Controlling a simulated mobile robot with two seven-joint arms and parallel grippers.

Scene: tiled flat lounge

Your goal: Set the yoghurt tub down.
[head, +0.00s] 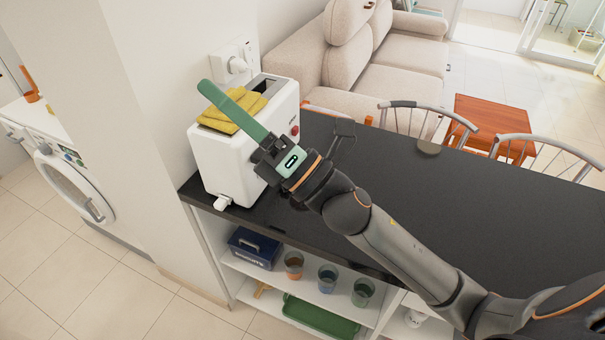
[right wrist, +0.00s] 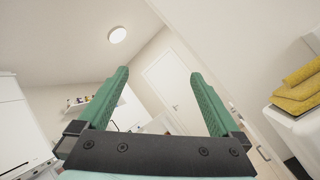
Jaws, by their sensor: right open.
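I cannot make out a yoghurt tub for certain in either view. A small white object (head: 415,318), partly cut off, stands on the shelf under the counter at the bottom; I cannot tell what it is. My right gripper (head: 208,90) has green fingers and is raised in front of the white toaster, pointing up and left. In the right wrist view the fingers (right wrist: 158,74) are wide apart with nothing between them. My left gripper is not in view.
The white toaster (head: 215,165) stands at the left end of the black counter (head: 440,200), with yellow slices or cloths (head: 232,112) on top. A wire stand (head: 343,135) is behind my wrist. Shelves below hold a blue box (head: 252,250) and several cups. The counter's right part looks clear.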

